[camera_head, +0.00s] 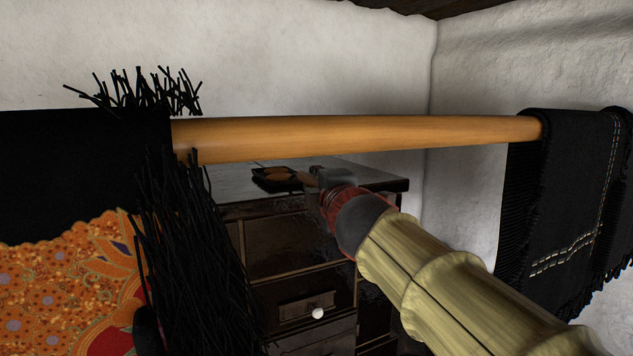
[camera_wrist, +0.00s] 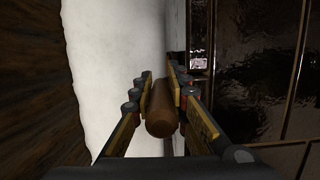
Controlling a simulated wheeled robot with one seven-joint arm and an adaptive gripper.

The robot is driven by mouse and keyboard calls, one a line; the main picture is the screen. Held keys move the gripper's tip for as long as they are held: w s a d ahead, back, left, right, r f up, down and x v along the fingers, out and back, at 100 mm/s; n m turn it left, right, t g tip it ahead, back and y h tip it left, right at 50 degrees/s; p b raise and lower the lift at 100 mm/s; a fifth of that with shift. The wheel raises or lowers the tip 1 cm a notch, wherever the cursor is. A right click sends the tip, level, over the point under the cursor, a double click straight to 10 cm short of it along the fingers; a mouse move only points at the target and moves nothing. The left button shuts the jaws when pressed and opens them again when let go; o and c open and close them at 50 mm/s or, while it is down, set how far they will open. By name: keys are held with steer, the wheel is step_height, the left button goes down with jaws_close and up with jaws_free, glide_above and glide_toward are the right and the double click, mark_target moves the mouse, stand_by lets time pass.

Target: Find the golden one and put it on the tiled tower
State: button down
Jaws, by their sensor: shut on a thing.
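The tiled tower (camera_head: 285,248) is a stove clad in dark glossy tiles, with a flat grey top. Its tiles also fill the right of the wrist view (camera_wrist: 262,75). My gripper (camera_head: 314,184) is at the top's front edge. In the wrist view my gripper (camera_wrist: 161,88) is shut on a brown, rounded, handle-like thing (camera_wrist: 161,112). A dark shallow pan (camera_head: 262,184) with golden-brown food (camera_head: 278,174) shows on or just above the top, left of my gripper. I cannot tell whether the held thing is its handle, nor whether the pan touches the top.
A thick wooden pole (camera_head: 350,135) crosses in front of the stove, above my arm. A black fringed cloth (camera_head: 80,160) with an orange patterned part hangs at left, another black cloth (camera_head: 565,190) at right. White walls (camera_head: 300,60) stand behind. A white knob (camera_head: 317,313) is on the stove's front.

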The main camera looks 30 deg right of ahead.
steer(key=c, duration=1.7)
jaws_free()
steer(key=shift+o, duration=0.2)
steer(key=shift+f, duration=0.15)
steer(key=v, duration=1.2)
